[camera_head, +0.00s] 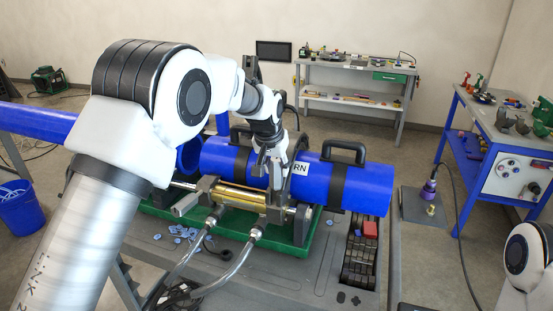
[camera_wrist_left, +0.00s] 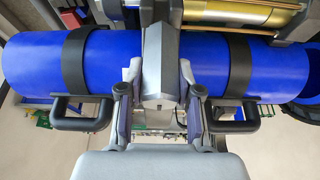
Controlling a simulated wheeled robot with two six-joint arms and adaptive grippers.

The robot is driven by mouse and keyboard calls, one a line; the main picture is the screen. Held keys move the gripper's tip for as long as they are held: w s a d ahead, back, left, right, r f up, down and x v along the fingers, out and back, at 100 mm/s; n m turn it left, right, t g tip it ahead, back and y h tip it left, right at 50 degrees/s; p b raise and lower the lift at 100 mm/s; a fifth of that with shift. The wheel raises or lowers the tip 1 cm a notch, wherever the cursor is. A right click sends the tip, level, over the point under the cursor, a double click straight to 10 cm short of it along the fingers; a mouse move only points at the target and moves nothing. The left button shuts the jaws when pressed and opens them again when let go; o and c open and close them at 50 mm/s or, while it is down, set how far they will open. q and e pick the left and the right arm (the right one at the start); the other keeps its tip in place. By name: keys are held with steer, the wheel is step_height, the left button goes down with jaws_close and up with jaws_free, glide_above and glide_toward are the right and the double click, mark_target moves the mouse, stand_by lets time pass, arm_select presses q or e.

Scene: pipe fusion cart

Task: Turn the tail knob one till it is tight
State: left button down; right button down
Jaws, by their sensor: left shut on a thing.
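My left gripper (camera_head: 271,172) reaches down over the pipe fusion machine, at a clamp around the blue pipe (camera_head: 360,186). In the left wrist view my left gripper (camera_wrist_left: 160,102) has one finger on each side of a grey part (camera_wrist_left: 160,70) of the clamp and is shut on it. This grey part appears to be the tail knob; the fingers hide its sides, and how tight it is cannot be seen. The blue pipe (camera_wrist_left: 45,62) runs across behind it. My right gripper is not in view; only part of my right arm shows at the lower right.
Black handles (camera_head: 343,151) stand up from bands on the pipe. A brass-coloured cylinder (camera_head: 240,197) and hoses (camera_head: 238,262) lie in front. Blue chips (camera_head: 183,232) are scattered on the cart. A grey bench (camera_head: 350,75) and a blue-framed bench (camera_head: 510,140) stand beyond.

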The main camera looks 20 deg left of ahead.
arm_select(q)
steer(key=shift+r+m+p, duration=0.15)
steer(key=shift+m+p, duration=0.15)
steer(key=shift+p, duration=0.1)
steer(key=shift+m+h, duration=0.4)
steer(key=shift+m, duration=0.1)
steer(key=shift+f+m, duration=0.2)
steer(key=shift+m, duration=0.5)
steer(key=m+h, duration=0.1)
steer(key=m, duration=0.2)
steer(key=shift+g+p, duration=0.3)
steer(key=shift+p, duration=0.05)
steer(key=shift+h, duration=0.3)
steer(key=m+g, duration=0.1)
steer(key=m, duration=0.1)
steer(key=shift+m+h, duration=0.3)
steer(key=shift+m, duration=0.1)
steer(key=shift+p, duration=0.3)
